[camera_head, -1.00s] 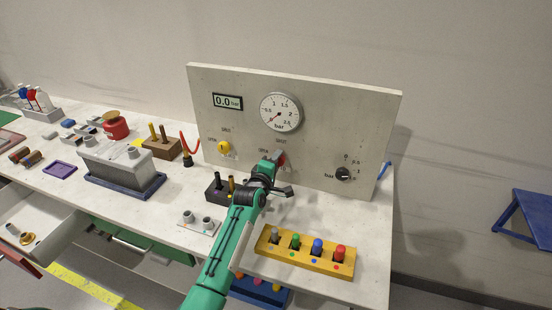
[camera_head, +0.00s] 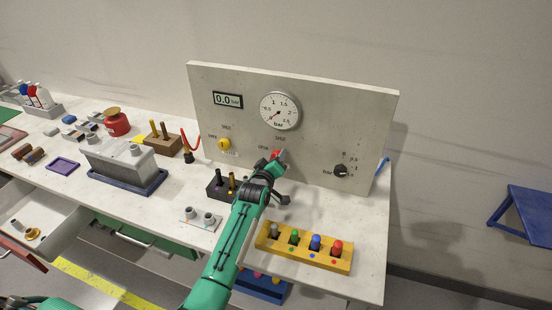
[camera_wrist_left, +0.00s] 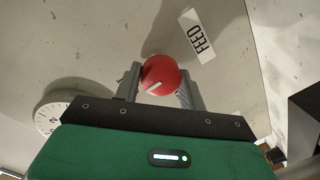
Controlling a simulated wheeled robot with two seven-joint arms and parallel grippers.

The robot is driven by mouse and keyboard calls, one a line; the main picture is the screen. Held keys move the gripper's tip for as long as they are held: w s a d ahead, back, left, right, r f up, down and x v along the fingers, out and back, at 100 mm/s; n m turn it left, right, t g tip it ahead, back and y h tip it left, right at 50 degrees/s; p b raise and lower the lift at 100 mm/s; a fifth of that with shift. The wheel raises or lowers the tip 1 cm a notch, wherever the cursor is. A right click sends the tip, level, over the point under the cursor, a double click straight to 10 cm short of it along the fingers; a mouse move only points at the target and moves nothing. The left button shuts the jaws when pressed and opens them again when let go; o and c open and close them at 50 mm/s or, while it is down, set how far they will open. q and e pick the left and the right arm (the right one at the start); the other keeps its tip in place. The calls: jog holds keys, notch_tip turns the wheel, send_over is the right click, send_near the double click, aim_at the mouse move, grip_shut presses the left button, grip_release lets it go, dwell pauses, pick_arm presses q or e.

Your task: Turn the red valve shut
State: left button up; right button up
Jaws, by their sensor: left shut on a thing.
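The red valve (camera_head: 276,154) is a round knob low on the pale upright panel (camera_head: 320,125), below the round gauge (camera_head: 279,111). Small labels reading OPEN and SHUT stand to its left and above it. In the left wrist view the red valve (camera_wrist_left: 161,74) sits between the two grey fingers. Its white mark lies toward the lower left, on the gauge's side. My left gripper (camera_wrist_left: 158,88) is shut on it, and its arm hides the lower part of the valve in the head view. My right gripper is not in view.
A yellow knob (camera_head: 224,143) and a black knob (camera_head: 341,171) flank the valve on the panel. The display (camera_head: 228,99) reads 0.0 bar. A yellow rack (camera_head: 303,247) with coloured pegs and a dark block (camera_head: 217,190) stand on the bench near my arm.

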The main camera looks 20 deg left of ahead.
pick_arm(q)
jog(key=shift+f, duration=0.2)
dwell(0.3)
jog(key=o, duration=1)
jog(key=shift+r, duration=0.1)
jog(key=s+b, duration=0.1)
jog(key=s, duration=0.3)
jog(key=s+r, duration=0.1)
jog(key=s, duration=0.4)
jog(key=s+b, duration=0.1)
jog(key=s, duration=0.3)
jog(key=shift+s+a+r+b, duration=0.2)
jog(key=shift+s+b, duration=0.1)
jog(key=shift+s, duration=0.1)
jog(key=shift+f, duration=0.1)
